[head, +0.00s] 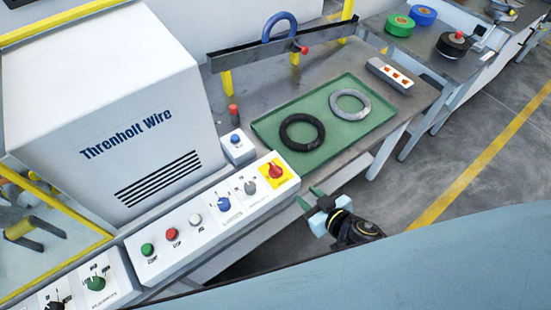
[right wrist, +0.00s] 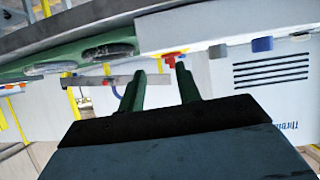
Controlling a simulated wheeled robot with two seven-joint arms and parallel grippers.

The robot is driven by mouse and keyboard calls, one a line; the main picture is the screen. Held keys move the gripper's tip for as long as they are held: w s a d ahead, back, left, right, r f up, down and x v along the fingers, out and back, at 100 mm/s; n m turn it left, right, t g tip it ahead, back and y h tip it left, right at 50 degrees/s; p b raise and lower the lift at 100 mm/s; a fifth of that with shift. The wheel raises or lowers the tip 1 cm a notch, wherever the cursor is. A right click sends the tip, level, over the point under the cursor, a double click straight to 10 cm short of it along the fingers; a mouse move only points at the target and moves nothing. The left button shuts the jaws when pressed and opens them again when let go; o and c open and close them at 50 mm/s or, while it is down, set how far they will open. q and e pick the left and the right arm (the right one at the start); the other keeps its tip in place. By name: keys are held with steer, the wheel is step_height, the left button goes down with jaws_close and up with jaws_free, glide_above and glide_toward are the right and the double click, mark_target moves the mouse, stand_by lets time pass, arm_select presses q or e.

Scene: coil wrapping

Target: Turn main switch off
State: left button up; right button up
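The main switch (head: 276,170) is a red rotary knob on a yellow plate at the right end of the white control panel. It also shows as a red and yellow patch in the right wrist view (right wrist: 174,58), near the tip of one finger. My right gripper (head: 309,196) is to the right of and below the switch in the head view. Its two green fingers are apart with nothing between them, and it also shows in the right wrist view (right wrist: 160,70). The knob's exact setting is too small to read. My left gripper is out of view.
The panel also carries a grey selector (head: 250,187), a blue knob (head: 224,204) and several push buttons. A blue-button box (head: 237,146) stands behind it. A green tray (head: 268,128) with a black coil (head: 302,120) and a grey coil (head: 333,99) lies beyond.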

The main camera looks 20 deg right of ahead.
mark_target(276, 168)
step_height(276, 168, up, 4)
steer(key=w+a, duration=0.1)
steer(key=a, duration=0.1)
steer(key=shift+t+y, duration=0.4)
steer(key=x, duration=1.3)
steer(key=shift+d+f+b, duration=0.1)
steer(key=shift+d+b, duration=0.05)
steer(key=shift+b, duration=0.25)
steer(key=shift+s, duration=0.1)
jaws_close()
